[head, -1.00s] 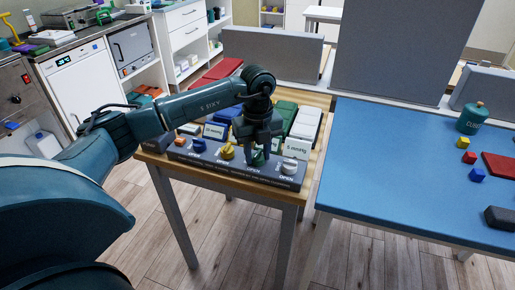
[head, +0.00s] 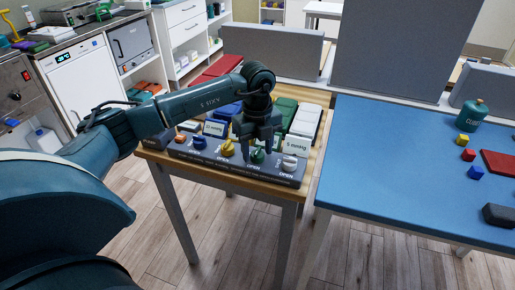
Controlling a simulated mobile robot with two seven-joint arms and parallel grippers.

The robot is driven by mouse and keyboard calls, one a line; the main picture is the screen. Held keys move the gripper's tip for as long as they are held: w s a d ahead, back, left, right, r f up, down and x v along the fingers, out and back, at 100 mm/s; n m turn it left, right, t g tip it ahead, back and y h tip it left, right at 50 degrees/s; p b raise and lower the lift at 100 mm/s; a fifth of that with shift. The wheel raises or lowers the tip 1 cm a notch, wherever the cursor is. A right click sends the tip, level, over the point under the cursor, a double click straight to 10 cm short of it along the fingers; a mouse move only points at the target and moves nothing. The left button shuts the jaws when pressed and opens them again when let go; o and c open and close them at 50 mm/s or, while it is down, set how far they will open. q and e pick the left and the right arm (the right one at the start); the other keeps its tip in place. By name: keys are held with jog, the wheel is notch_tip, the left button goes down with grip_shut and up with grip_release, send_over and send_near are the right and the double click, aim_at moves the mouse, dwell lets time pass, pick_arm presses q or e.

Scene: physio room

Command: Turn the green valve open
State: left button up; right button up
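The green valve (head: 258,156) is a small knob on the front of a dark valve panel (head: 232,170), between a yellow knob and a white knob. My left gripper (head: 257,150) points down right at the green valve. Its two fingers are apart, with the green valve showing between and below them. The fingers hide part of the valve, and I cannot tell whether they touch it. The label "OPEN" shows on the panel below the valve. My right gripper is not in view.
The yellow knob (head: 228,147), blue knob (head: 199,142) and white knob (head: 289,162) sit close by on the panel. Small label cards and coloured blocks stand behind. A blue-topped table (head: 400,170) is at the right. The wooden floor in front is clear.

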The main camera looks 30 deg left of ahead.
aim_at(258, 150)
pick_arm(q)
jog(key=shift+o, duration=0.5)
notch_tip(258, 150, up, 13)
dwell(0.7)
